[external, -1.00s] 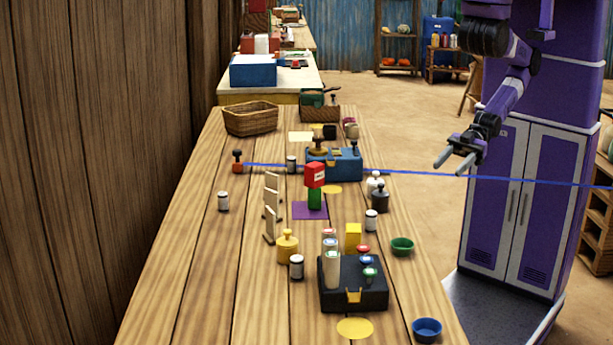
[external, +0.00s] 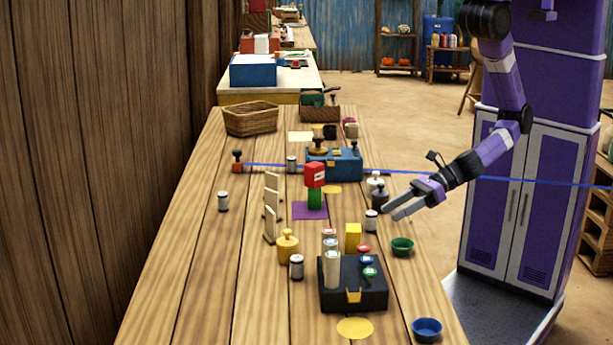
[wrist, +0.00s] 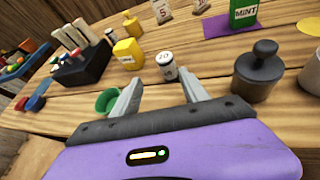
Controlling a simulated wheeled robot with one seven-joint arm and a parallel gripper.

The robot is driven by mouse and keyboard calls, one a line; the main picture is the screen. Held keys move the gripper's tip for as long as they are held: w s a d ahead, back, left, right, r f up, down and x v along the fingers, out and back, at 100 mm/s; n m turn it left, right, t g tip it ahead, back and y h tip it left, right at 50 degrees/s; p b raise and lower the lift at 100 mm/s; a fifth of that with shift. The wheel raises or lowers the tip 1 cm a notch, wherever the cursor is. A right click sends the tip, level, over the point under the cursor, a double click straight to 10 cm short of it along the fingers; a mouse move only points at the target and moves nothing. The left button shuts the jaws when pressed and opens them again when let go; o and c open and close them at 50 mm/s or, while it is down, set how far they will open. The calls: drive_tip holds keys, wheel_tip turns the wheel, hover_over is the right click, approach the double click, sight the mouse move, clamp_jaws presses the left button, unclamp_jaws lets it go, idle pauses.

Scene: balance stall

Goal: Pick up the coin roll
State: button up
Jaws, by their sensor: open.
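A small white cylinder with dark ends (external: 371,220), marked 20 on top, stands upright near the table's right edge and looks like the coin roll. In the wrist view the coin roll (wrist: 166,66) stands just beyond the fingertips, roughly in the gap between them. My gripper (external: 389,212) is open and empty, reaching over the table edge from the right, beside the roll. In the wrist view both fingers of my gripper (wrist: 159,80) are spread and no contact with the roll shows. Similar cylinders stand elsewhere, one by the yellow weight (external: 296,266) and one at the left (external: 223,201).
A dark knobbed weight (wrist: 259,75) stands close right of the roll in the wrist view. A yellow box (wrist: 128,52) and a green bowl (wrist: 106,101) are to the left. A black holder (external: 370,293) with tall white tubes stands nearer the external camera. The table's left side is mostly clear.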

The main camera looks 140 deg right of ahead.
sight(371, 222)
drive_tip(key=shift+w+d+r+n+h, duration=0.2)
drive_tip(key=shift+w+d+n+h, duration=0.25)
drive_tip(key=shift+w+d, duration=0.35)
drive_tip(key=x, duration=0.3)
drive_tip(key=p+x, duration=0.1)
drive_tip(key=x, duration=0.3)
drive_tip(key=shift+d, duration=0.5)
clamp_jaws()
